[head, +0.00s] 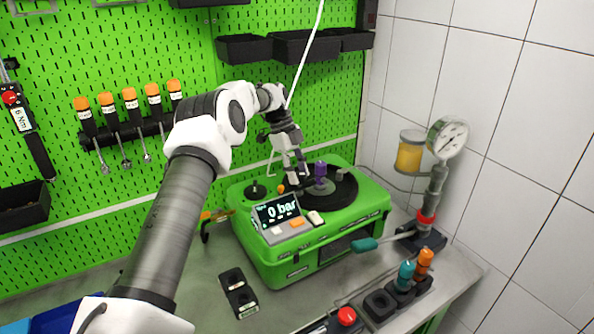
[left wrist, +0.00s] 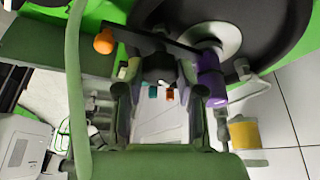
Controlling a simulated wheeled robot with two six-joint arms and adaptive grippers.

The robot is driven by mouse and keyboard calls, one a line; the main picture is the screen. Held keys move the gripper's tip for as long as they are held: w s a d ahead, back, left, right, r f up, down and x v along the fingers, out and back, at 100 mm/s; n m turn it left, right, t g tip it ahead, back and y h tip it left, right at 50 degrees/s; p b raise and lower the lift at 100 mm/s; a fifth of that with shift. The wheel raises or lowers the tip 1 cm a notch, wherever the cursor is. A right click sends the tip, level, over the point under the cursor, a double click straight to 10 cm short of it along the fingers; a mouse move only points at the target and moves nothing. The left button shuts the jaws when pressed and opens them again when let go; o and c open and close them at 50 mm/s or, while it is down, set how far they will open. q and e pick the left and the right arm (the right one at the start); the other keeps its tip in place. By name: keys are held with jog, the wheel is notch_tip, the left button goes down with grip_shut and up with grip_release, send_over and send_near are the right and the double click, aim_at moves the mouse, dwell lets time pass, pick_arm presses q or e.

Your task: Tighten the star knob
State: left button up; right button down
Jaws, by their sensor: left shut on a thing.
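My left gripper (head: 300,182) reaches down over the green pump testbench (head: 318,254), at the left side of its round dark plate. In the left wrist view the gripper (left wrist: 158,95) has its fingers closed on a dark knob (left wrist: 158,68), apparently the star knob, on a black bar. The knob's shape is mostly hidden by the fingers. The bar's end has an orange ball (left wrist: 104,42), which shows left of the gripper in the head view (head: 281,188). A purple part (head: 320,170) stands just right of the gripper, also in the left wrist view (left wrist: 209,80). My right gripper is not in view.
A display (head: 277,210) reads 0 bar. A gauge (head: 447,138) and a yellow container (head: 410,151) stand at the right. A black knob (head: 255,190) is on the left of the bench. Screwdrivers hang on the green pegboard. Teal and orange-topped parts stand at the front right.

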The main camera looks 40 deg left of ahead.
pick_arm(q)
jog(key=shift+f, duration=0.15)
jog(key=o, duration=1.1)
jog(key=shift+d, duration=0.1)
jog(key=shift+o, duration=0.2)
